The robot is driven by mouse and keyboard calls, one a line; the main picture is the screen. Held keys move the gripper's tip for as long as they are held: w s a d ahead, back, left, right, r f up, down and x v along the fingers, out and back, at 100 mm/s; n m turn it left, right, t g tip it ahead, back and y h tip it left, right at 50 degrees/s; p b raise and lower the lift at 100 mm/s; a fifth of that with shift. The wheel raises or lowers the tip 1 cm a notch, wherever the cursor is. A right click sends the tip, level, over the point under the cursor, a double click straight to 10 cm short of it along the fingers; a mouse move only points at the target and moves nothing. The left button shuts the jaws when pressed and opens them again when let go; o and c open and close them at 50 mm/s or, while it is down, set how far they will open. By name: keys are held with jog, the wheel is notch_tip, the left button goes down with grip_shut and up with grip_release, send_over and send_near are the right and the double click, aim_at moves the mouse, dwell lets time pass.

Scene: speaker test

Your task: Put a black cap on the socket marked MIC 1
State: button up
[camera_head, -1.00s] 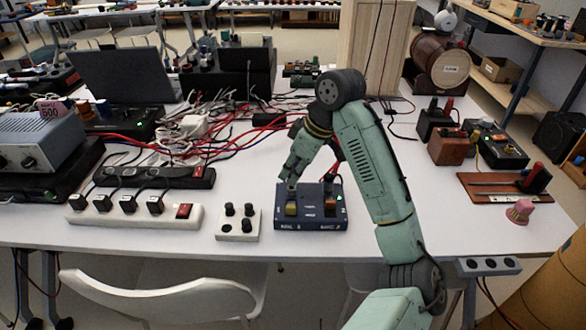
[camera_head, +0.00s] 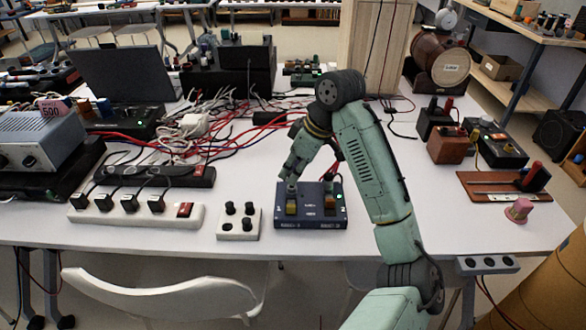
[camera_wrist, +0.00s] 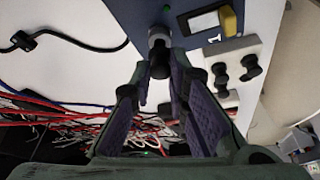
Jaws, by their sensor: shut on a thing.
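The blue box (camera_head: 312,224) stands near the table's front edge, with yellow parts on its top; in the wrist view its panel (camera_wrist: 140,14) shows a yellow part (camera_wrist: 229,19), and a "1" can be read near it. My gripper (camera_head: 291,184) points down at the box's back left. In the wrist view my gripper (camera_wrist: 160,80) is shut on a black cap (camera_wrist: 160,65). The cap is right at a silver socket (camera_wrist: 157,36) and overlaps it in the picture. I cannot tell whether it touches or sits on it. The socket's own marking is not readable.
A pale block (camera_head: 238,234) with several black caps stands left of the box; it also shows in the wrist view (camera_wrist: 247,43). A white power strip (camera_head: 130,216) lies further left. Red and white cables (camera_head: 175,140) tangle behind.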

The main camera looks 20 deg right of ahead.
jog(key=shift+f+b, duration=0.45)
jog(key=shift+f, duration=0.35)
jog(key=o, duration=0.8)
jog(key=shift+o, duration=0.2)
jog(key=shift+r+p, duration=3.75)
